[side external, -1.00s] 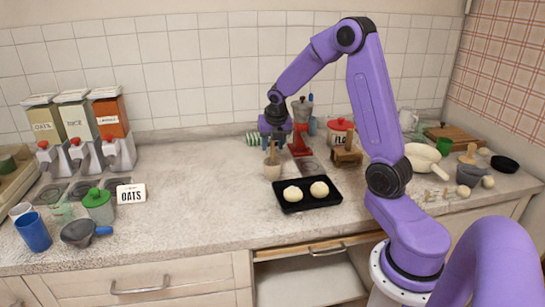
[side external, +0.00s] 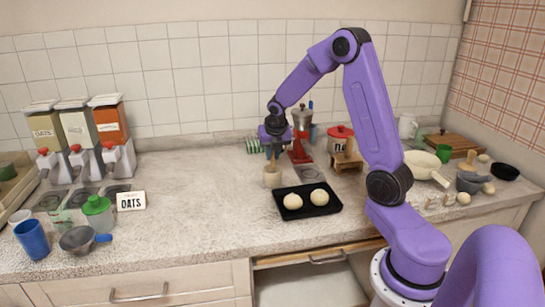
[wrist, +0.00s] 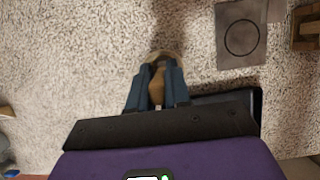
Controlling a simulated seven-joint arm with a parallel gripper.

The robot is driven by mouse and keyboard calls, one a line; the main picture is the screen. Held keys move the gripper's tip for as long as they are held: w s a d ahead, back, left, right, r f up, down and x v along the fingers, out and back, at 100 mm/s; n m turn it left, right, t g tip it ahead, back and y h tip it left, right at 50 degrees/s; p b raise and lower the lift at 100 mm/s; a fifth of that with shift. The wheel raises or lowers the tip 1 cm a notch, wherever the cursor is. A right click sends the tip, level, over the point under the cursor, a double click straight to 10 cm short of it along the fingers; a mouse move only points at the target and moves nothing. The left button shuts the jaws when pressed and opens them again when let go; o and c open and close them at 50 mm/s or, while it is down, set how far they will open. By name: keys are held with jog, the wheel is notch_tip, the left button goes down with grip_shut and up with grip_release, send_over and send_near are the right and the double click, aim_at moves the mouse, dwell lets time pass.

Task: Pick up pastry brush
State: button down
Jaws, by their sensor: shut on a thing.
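My gripper (side external: 273,153) points down over the cup. In the wrist view its blue-grey fingers (wrist: 157,92) are on either side of the brown handle and shut on it. The lower end of the brush is hidden inside the cup. The cup's rim shows just beyond the fingertips.
The black tray (side external: 330,207) with two dough balls sits close at the right. A red and grey machine (side external: 301,138) stands behind it. A wooden block stand (side external: 347,158) is further right.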

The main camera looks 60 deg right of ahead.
jog(key=shift+r, duration=0.35)
notch_tip(320, 180, up, 2)
jog(key=shift+r, duration=0.1)
jog(key=s+a+r, duration=0.6)
jog(key=s+r, duration=0.3)
jog(key=s, duration=0.3)
jog(key=shift+s+r, duration=0.4)
jog(key=shift+w, duration=0.1)
dwell(1.0)
jog(key=w+d+f, duration=0.2)
jog(key=w, duration=0.2)
jog(key=w+d+f, duration=0.2)
jog(key=w, duration=0.2)
jog(key=w+d+f, duration=0.1)
jog(key=w, duration=0.3)
jog(key=shift+w+d+f, duration=0.1)
jog(key=shift+d+f, duration=0.3)
jog(key=shift+w+d+f, duration=0.1)
jog(key=shift+w+f, duration=0.1)
jog(key=shift+f, duration=2.9)
jog(key=shift+f, duration=0.6)
